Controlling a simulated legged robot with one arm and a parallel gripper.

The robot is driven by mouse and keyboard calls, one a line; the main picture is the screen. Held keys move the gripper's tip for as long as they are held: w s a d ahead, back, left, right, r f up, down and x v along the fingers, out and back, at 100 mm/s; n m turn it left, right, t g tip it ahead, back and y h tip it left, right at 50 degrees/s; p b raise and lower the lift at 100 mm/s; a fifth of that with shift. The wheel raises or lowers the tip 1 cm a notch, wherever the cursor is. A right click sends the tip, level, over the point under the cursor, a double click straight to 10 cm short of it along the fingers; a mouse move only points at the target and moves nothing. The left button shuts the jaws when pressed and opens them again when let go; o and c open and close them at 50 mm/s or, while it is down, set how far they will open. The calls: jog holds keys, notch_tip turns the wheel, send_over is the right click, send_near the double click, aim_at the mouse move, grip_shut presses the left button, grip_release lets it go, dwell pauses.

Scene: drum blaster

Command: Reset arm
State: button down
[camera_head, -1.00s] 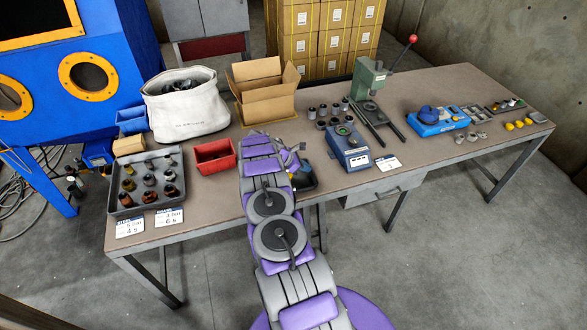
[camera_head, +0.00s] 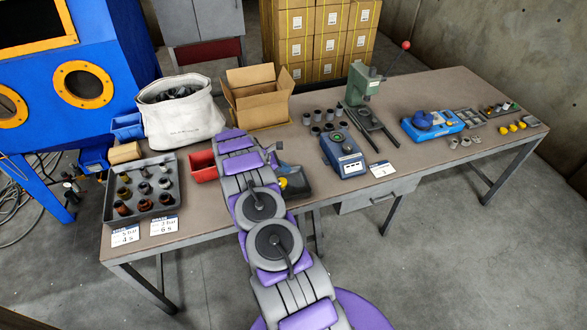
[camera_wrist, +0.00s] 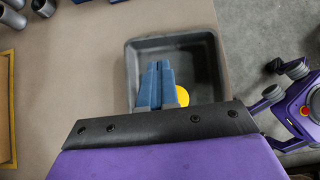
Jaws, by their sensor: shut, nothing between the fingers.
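My arm, purple and grey, reaches from the bottom of the head view over the front edge of the workbench (camera_head: 225,215). My gripper (camera_wrist: 155,72) shows in the wrist view as blue fingers shut together with nothing between them. It is above a dark grey square bin (camera_wrist: 205,60), and I cannot tell its exact height. A yellow round thing (camera_wrist: 183,96) shows in the bin beside the fingers, partly hidden by my wrist.
A red bin (camera_head: 203,168), a grey tray of several nozzles (camera_head: 112,190), a white sack (camera_head: 180,120) and a cardboard box (camera_head: 262,105) stand left on the bench. A blue device (camera_head: 345,155) and a green press (camera_head: 360,85) stand right. The bench's middle front is fairly clear.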

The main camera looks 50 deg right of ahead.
jog(key=shift+w+a+r, duration=0.2)
jog(key=shift+a+r, duration=0.15)
jog(key=shift+r, duration=0.05)
jog(key=shift+a+r, duration=0.1)
jog(key=s+a+r+m+t+y+b, duration=0.1)
jog(key=s+a+r+m+y, duration=0.15)
jog(key=a+r, duration=0.9)
jog(key=s+a+r+m+t+y, duration=0.1)
jog(key=a+r+m, duration=0.2)
jog(key=a+r, duration=0.85)
jog(key=s+a+r+m+y, duration=0.1)
jog(key=s+a+r, duration=0.3)
jog(key=s+a, duration=0.35)
jog(key=s+a+r+m+y, duration=0.1)
jog(key=s+a+r+m, duration=0.15)
jog(key=s+a, duration=0.45)
jog(key=s+a+m+t+y+b, duration=0.1)
jog(key=s+a+m+y, duration=0.1)
jog(key=s+a, duration=0.8)
jog(key=s, duration=0.4)
jog(key=shift+s+a+r, duration=0.25)
jog(key=shift+a+r, duration=0.1)
jog(key=shift+r, duration=0.05)
